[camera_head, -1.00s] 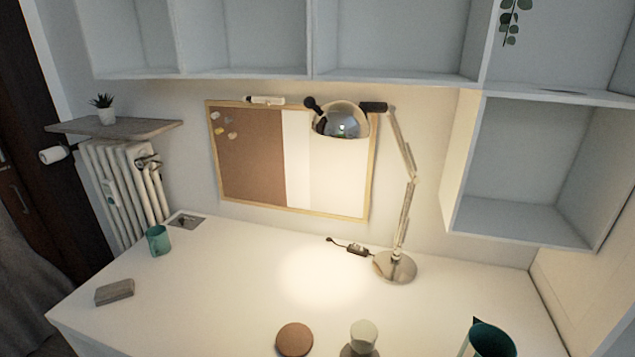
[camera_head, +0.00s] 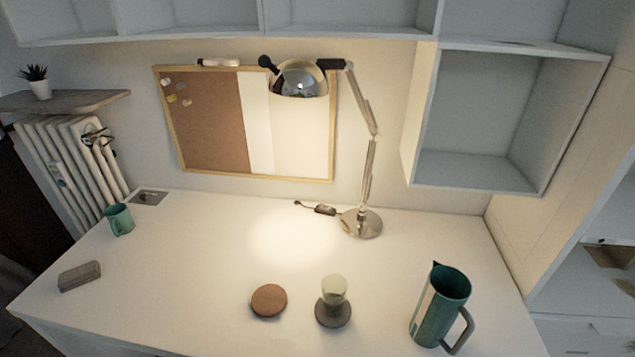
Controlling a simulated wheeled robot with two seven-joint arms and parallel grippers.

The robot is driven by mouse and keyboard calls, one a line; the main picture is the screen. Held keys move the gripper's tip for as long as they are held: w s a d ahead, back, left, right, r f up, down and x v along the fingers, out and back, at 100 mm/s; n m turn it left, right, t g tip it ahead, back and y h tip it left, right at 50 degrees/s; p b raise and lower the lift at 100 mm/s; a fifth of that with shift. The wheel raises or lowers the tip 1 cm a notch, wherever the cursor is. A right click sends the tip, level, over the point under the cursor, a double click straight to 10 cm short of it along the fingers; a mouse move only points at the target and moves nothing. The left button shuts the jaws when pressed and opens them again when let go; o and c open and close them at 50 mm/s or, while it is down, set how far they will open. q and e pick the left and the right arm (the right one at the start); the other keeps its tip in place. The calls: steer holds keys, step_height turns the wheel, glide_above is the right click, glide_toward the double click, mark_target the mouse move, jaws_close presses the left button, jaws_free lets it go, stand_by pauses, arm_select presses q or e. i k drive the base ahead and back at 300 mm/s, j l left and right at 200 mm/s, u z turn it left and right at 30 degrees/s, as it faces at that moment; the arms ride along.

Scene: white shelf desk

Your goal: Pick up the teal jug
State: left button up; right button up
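The teal jug (camera_head: 437,310) stands upright on the right part of the white desk (camera_head: 210,270). It has an open top, a grey handle on its lower right side and a pale strip down its left side. Its small dark spout points up and to the left. Neither of my grippers shows in the head view.
A grey-based pale object (camera_head: 333,300) and a round brown disc (camera_head: 269,301) stand left of the jug. A desk lamp (camera_head: 362,222) stands behind them. A teal mug (camera_head: 119,220) and a grey block (camera_head: 79,276) are at the left. An open shelf box (camera_head: 475,170) hangs above.

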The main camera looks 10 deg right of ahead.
mark_target(446, 291)
steer(key=l+z, duration=0.1)
steer(key=z, duration=0.25)
steer(key=l+z, duration=0.1)
steer(key=z, duration=0.25)
steer(key=l+z, duration=0.1)
steer(key=z, duration=0.25)
